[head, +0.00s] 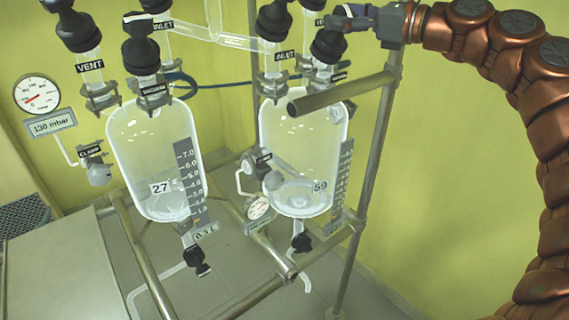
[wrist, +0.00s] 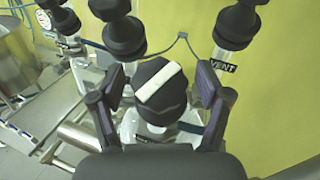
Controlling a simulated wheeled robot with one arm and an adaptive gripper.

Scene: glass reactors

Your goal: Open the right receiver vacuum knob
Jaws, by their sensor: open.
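The right receiver (head: 303,130) is a clear glass vessel marked 59. Its front black knob (head: 328,46) sits at the top right, just below my gripper (head: 345,20); its label is too small to read. In the wrist view, this knob (wrist: 165,105) has a white bar (wrist: 158,82) lying diagonally, lower left to upper right. My gripper (wrist: 160,75) is open, with one finger on each side of the knob. Gaps seem to remain between fingers and knob. The knob's underside is mostly hidden.
Other black knobs (wrist: 124,38) stand close behind, one above a VENT label (wrist: 222,66). The left receiver (head: 155,150), marked 27, stands to the left. A metal frame bar (head: 340,93) crosses below the gripper. A gauge display (head: 50,125) reads 130 mbar.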

